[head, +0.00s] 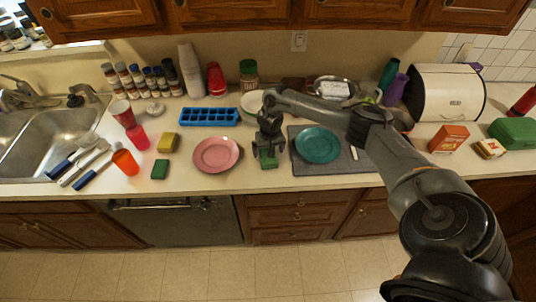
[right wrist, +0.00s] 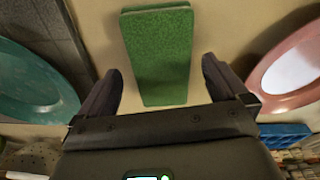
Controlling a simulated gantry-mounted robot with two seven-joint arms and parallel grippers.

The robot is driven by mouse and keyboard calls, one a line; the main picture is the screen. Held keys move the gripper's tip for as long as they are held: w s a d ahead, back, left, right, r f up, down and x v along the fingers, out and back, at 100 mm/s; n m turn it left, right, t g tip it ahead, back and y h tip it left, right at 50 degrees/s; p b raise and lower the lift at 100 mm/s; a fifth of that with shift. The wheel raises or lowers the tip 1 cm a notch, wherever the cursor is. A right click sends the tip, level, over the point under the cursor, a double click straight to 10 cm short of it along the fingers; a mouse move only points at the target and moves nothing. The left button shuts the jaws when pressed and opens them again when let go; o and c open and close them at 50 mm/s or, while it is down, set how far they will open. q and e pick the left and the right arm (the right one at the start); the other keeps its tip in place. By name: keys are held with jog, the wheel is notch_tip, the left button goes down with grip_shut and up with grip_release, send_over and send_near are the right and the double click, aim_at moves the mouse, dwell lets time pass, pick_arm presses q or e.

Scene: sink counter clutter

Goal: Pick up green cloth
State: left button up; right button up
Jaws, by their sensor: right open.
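The green cloth (right wrist: 158,55) is a flat green rectangle on the counter. In the head view its small visible part (head: 268,160) lies between the pink plate and the teal plate, partly hidden by my gripper. My right gripper (head: 268,148) is directly over it. In the right wrist view the right gripper (right wrist: 162,72) is open, with one finger on each side of the cloth and a gap to both. Nothing is held. My left gripper is in neither view.
The pink plate (head: 216,154) is just left and the teal plate (head: 318,145) on the grey mat (head: 350,161) just right. A second, dark green block (head: 160,169) lies near the counter edge. The blue ice tray (head: 208,117) is behind.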

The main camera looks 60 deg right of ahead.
jog(key=shift+w+f, duration=0.1)
jog(key=shift+f, duration=0.75)
jog(key=c, duration=1)
jog(key=shift+o, duration=0.2)
jog(key=shift+r, duration=0.1)
jog(key=shift+r, duration=0.45)
notch_tip(320, 180, up, 3)
jog(key=shift+d+r, duration=0.1)
jog(key=shift+r, duration=0.05)
jog(key=s+r+b, duration=0.1)
jog(key=s+r, duration=0.5)
jog(key=s, duration=0.5)
jog(key=shift+s+r, duration=0.35)
